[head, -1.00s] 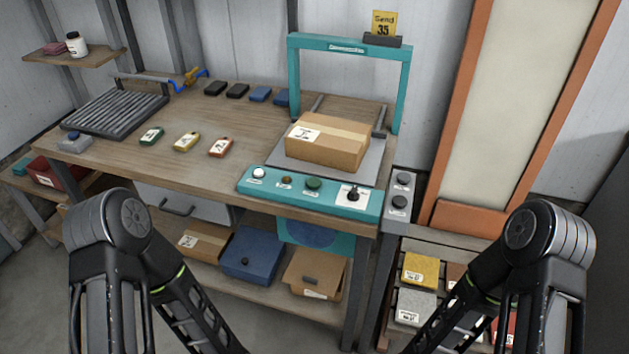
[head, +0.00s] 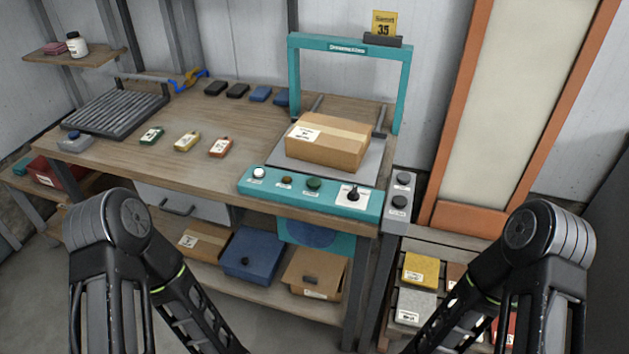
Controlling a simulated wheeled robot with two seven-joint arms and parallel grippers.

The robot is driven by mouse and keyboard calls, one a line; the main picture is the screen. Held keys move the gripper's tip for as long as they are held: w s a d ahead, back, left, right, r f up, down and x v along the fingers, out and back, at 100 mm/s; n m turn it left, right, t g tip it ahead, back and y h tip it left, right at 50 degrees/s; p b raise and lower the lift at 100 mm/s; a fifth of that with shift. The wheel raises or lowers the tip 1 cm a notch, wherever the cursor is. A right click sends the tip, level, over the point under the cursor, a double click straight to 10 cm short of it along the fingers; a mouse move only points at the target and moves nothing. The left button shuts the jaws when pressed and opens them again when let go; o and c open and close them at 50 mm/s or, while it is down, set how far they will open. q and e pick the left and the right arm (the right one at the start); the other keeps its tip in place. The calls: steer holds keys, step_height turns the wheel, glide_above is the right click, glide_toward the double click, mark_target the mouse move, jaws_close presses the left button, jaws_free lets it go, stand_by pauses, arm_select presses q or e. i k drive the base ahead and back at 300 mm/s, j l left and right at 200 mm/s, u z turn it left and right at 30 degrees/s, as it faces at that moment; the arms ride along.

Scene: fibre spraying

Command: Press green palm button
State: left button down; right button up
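A green palm button (head: 314,184) sits on the teal control panel (head: 264,191) along the front edge of the workbench. On the same panel are a white button (head: 258,173), a small brown button (head: 287,180) and a black knob (head: 353,194) on a white plate. Both my arms come in from the bottom of the head view, left and right, in front of the bench and apart from the panel. My grippers are outside the picture.
A cardboard box (head: 328,146) rests behind the panel under a teal frame (head: 347,46). A grey post with two dark buttons (head: 399,201) stands right of the panel. Small coloured devices (head: 187,142) lie on the bench (head: 120,154). Boxes fill the lower shelf.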

mark_target(313, 182)
steer(key=i+l+u, duration=0.1)
steer(key=l+u, duration=0.15)
steer(key=l, duration=0.65)
steer(key=l+u, duration=0.25)
steer(key=l, duration=0.7)
